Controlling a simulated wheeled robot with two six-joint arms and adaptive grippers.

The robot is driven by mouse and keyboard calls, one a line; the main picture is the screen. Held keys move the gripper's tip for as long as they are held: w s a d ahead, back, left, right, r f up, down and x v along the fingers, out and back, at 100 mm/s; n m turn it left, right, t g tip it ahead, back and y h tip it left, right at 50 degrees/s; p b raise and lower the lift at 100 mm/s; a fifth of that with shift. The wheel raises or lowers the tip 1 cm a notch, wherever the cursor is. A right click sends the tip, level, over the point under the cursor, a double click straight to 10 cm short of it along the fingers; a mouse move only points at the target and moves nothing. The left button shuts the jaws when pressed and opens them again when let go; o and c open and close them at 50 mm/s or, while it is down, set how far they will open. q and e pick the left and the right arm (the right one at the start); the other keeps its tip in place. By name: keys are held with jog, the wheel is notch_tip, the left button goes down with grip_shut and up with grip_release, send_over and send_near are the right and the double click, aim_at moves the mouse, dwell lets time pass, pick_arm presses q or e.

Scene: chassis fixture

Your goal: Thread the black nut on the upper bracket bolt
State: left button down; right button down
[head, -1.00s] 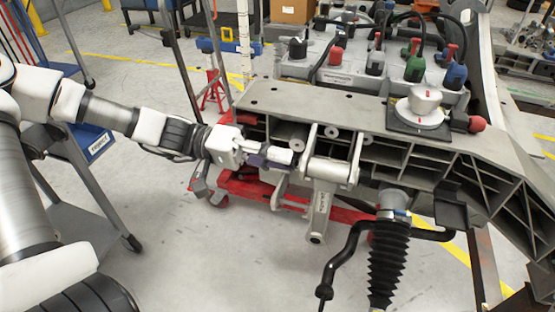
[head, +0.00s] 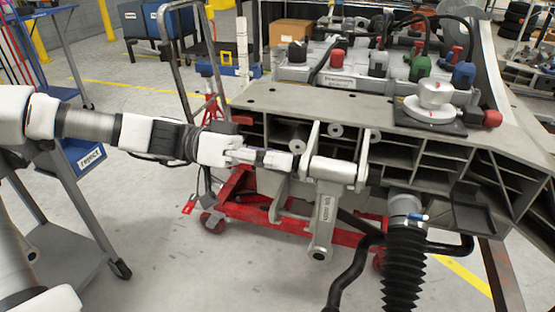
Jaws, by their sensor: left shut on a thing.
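My left gripper (head: 278,159) comes in from the left with its fingers level, pointing right. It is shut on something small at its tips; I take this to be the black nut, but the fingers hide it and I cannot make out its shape. The tips are close to the left side of the upper bracket (head: 333,172), a light metal piece between two upright plates under the chassis beam. Whether the tips touch the bracket, I cannot tell. The bolt's end is not clear here. My right gripper is not in view.
The grey chassis beam (head: 345,107) runs just above the gripper. A white round knob on a black plate (head: 430,127) sits on it. A black ribbed boot (head: 404,265) hangs at the right. A red jack (head: 290,222) stands below. A grey cart (head: 72,232) is at the left.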

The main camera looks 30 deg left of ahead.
pick_arm(q)
jog(key=m, duration=0.4)
jog(key=shift+d+f, duration=0.1)
jog(key=shift+m, duration=0.3)
